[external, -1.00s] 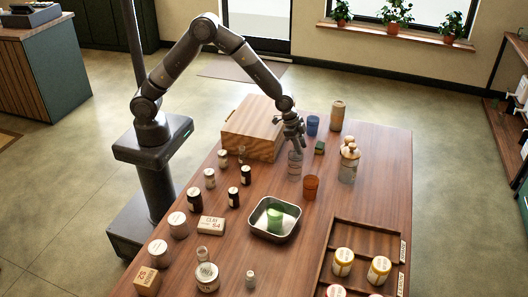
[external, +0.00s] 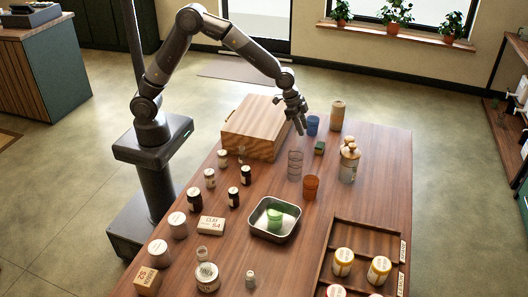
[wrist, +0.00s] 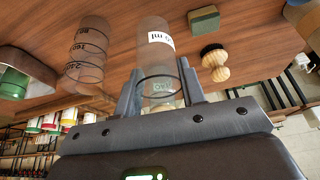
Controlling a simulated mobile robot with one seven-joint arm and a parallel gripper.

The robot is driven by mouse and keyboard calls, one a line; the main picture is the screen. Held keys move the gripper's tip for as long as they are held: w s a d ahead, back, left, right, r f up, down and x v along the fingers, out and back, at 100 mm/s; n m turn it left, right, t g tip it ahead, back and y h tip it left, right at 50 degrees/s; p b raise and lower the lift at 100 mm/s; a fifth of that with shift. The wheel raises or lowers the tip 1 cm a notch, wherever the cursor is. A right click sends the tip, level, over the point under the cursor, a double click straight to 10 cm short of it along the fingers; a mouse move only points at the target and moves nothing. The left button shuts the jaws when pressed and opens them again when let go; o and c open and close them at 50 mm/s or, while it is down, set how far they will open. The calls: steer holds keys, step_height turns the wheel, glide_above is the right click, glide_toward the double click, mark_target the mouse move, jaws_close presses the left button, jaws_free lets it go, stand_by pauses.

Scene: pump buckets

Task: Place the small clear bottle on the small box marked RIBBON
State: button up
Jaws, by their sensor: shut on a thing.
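My gripper (external: 300,127) is raised above the far part of the table, near a blue cup. In the wrist view its fingers (wrist: 157,95) are closed around a clear cylinder (wrist: 153,45) with a white label ending in "ml". This held clear bottle is hard to make out in the external view. A small wooden box (external: 147,281) stands at the near left corner of the table; its lettering is tiny, and I cannot read it surely as RIBBON.
A clear marked beaker (external: 294,166) and orange cup (external: 310,187) stand below my gripper. A large wooden box (external: 255,130) is left of it. Dark jars (external: 194,199), a metal tray (external: 275,236) holding a green cup (external: 275,217) and a divided wooden tray (external: 363,240) crowd the table.

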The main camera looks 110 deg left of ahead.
step_height(320, 180, up, 14)
steer(key=shift+f, duration=0.15)
steer(key=w+d+m+h, duration=0.1)
steer(key=d+m, duration=0.3)
steer(key=d, duration=1.5)
steer(key=s+d+m+g+h, duration=0.1)
steer(key=s+d+m, duration=0.3)
steer(key=d, duration=1.1)
steer(key=s+d+m+g+h, duration=0.1)
steer(key=s+d, duration=0.4)
steer(key=d, duration=1)
steer(key=s+d+f+m+g+h, duration=0.1)
steer(key=s+d+m, duration=0.3)
steer(key=s+d, duration=1)
steer(key=s+d+m+g, duration=0.1)
steer(key=s+d+m, duration=0.3)
steer(key=s+d, duration=1.05)
glide_above(144, 278)
step_height(144, 278, down, 12)
steer(key=shift+f, duration=1.7)
